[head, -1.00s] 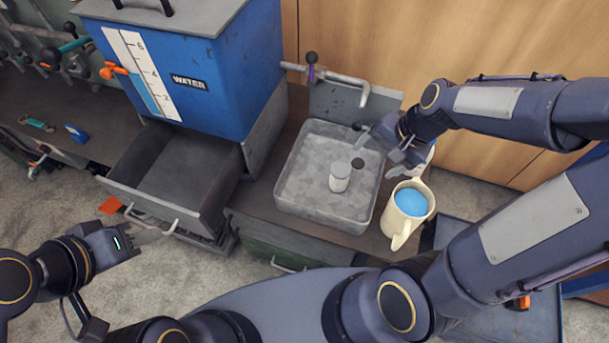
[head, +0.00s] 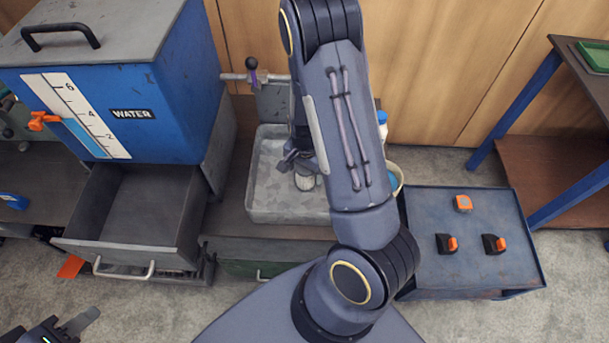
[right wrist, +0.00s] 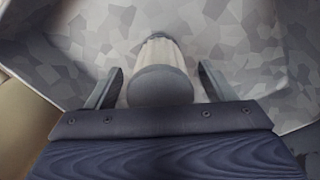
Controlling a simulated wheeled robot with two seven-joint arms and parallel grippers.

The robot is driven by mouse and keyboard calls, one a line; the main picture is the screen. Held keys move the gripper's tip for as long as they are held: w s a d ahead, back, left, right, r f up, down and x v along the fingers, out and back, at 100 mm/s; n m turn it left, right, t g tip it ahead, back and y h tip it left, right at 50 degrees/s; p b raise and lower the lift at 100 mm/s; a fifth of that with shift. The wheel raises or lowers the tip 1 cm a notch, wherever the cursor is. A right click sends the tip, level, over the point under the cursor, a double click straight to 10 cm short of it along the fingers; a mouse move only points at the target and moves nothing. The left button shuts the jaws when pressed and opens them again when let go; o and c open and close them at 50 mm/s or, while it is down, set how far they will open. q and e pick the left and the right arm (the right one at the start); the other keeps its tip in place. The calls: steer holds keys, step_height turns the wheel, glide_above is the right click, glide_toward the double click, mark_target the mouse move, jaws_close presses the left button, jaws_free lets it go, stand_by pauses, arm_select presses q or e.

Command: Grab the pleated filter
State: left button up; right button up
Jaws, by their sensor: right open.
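The pleated filter (head: 305,183) is a small pale cylinder standing in the grey metal basin (head: 262,212). In the right wrist view the filter (right wrist: 160,82) shows a round dark grey end cap towards the camera and pale pleats beyond it. My right gripper (right wrist: 161,90) is open, with one finger on each side of the filter and a gap on both sides. In the head view my right gripper (head: 298,162) is just above the filter, and my right arm hides part of the basin. My left gripper (head: 78,322) is at the bottom left, partly cut off.
A blue water tank (head: 160,85) stands left of the basin above an open, empty drawer (head: 140,205). A tap (head: 245,76) is behind the basin. The cream jug (head: 398,178) is mostly hidden behind my arm. A blue cart (head: 470,270) with small orange-and-black parts stands right.

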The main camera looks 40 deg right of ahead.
steer(key=shift+f, duration=0.75)
steer(key=c, duration=1.2)
steer(key=shift+r, duration=0.1)
